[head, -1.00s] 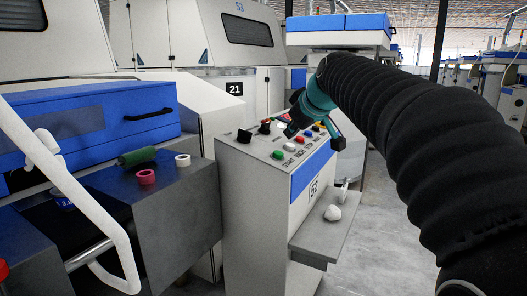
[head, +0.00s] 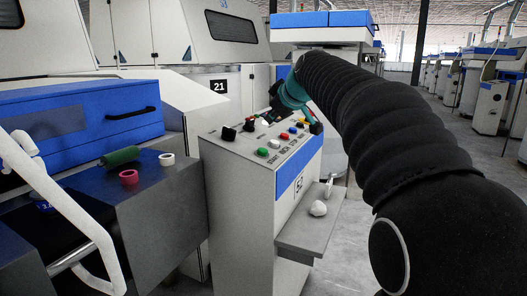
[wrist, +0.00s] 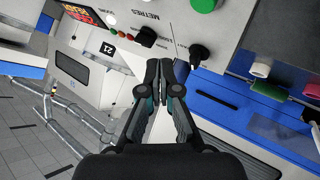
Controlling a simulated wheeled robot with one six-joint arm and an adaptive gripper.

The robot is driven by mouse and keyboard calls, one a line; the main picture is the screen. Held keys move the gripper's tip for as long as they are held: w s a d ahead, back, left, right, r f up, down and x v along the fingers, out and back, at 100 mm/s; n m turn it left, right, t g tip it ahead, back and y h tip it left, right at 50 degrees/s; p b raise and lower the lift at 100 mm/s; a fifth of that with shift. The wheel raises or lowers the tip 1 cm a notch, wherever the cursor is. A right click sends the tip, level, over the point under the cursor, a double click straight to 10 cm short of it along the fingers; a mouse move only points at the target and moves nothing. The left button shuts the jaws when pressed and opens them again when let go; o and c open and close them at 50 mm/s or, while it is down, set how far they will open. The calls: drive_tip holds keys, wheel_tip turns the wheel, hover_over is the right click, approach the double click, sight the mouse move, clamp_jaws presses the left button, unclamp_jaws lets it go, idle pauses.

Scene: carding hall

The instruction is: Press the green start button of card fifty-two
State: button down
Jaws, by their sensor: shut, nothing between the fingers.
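The green start button (head: 262,152) sits at the front left of the sloped top of a grey control console (head: 238,190), which bears a number that looks like 52 on its blue-and-white side. The button also shows at the top edge of the wrist view (wrist: 203,5), partly cut off. My gripper (head: 273,110) is over the far part of the console top, beyond the button and apart from it. In the wrist view its fingertips (wrist: 160,66) are together and empty, below the button in the picture. The head view partly hides the fingertips among the dark knobs.
White, red, yellow and blue buttons stand close by the green one. Black knobs (wrist: 147,37) (wrist: 198,53) rise from the panel near my fingertips. A shelf (head: 305,232) with a white lump (head: 318,208) juts from the console. A dark bench with bobbins (head: 129,177) is left.

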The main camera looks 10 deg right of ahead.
sight(265, 152)
drive_tip(key=shift+w+a+f+b, duration=0.15)
drive_tip(key=shift+a+f+b, duration=0.1)
drive_tip(key=shift+f+b, duration=0.6)
drive_tip(key=shift+w+a+f+b, duration=0.2)
drive_tip(key=shift+f+b, duration=0.3)
drive_tip(key=shift+f, duration=0.8)
drive_tip(key=shift+w+a+f+b, duration=0.1)
drive_tip(key=shift+a+f+b, duration=0.15)
drive_tip(key=shift+f+b, duration=0.6)
drive_tip(key=shift+f, duration=0.3)
drive_tip(key=shift+w+f, duration=0.1)
drive_tip(key=shift+f, duration=0.2)
drive_tip(key=shift+a+f+b, duration=0.15)
drive_tip(key=shift+f+b, duration=0.35)
drive_tip(key=shift+b, duration=0.1)
drive_tip(key=shift+r, duration=0.15)
drive_tip(key=shift+r+p, duration=0.55)
drive_tip(key=shift+r, duration=0.2)
drive_tip(key=shift+d+r, duration=0.15)
drive_tip(key=shift+d, duration=0.05)
drive_tip(key=r+p, duration=0.2)
drive_tip(key=r, duration=0.1)
drive_tip(key=s+d+r+p, duration=0.1)
drive_tip(key=shift+r, duration=0.3)
